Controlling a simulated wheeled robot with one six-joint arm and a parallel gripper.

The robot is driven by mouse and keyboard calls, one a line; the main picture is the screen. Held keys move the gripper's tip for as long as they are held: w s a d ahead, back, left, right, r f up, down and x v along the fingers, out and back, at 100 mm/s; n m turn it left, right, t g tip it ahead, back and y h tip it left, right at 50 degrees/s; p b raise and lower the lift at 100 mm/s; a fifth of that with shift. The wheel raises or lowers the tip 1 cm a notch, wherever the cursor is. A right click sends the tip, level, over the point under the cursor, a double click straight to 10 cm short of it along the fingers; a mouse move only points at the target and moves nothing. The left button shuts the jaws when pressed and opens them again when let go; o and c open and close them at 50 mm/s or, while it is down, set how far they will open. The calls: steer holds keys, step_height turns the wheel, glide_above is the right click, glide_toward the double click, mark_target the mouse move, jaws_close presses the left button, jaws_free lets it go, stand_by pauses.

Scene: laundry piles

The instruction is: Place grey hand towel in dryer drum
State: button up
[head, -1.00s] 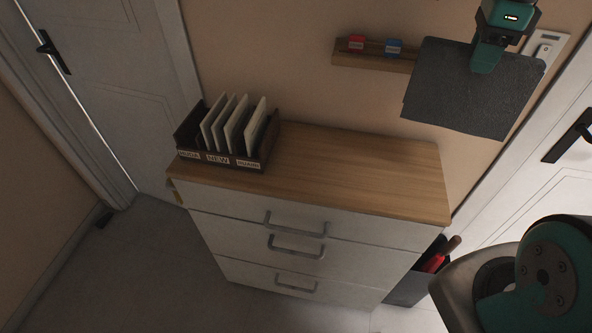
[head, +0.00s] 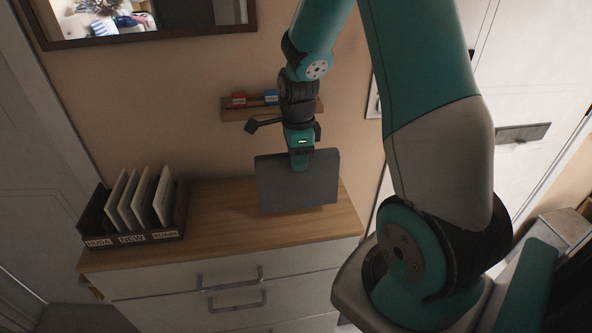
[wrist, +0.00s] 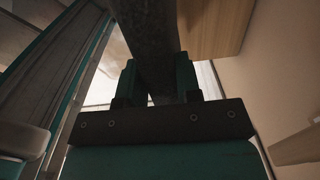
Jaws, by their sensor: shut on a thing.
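The grey hand towel (head: 290,188) hangs flat from my gripper (head: 300,168) in the head view, in front of the dresser top's right part. I cannot tell whether its lower edge touches the wood. My gripper is shut on its top edge. In the wrist view the dark towel (wrist: 145,30) runs up from between the two fingers of my gripper (wrist: 158,85). No dryer drum shows in either view.
A dresser (head: 215,215) with a wooden top stands against the wall. A dark file box (head: 132,238) with upright white folders sits on its left. A small wall shelf (head: 245,113) holds a red and a blue item. A framed mirror or picture (head: 150,35) hangs above.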

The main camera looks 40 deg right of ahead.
mark_target(297, 179)
steer(key=shift+f+p, duration=0.3)
steer(key=shift+f, duration=2.05)
steer(key=shift+f, duration=0.2)
steer(key=o, duration=1)
steer(key=shift+r, duration=0.15)
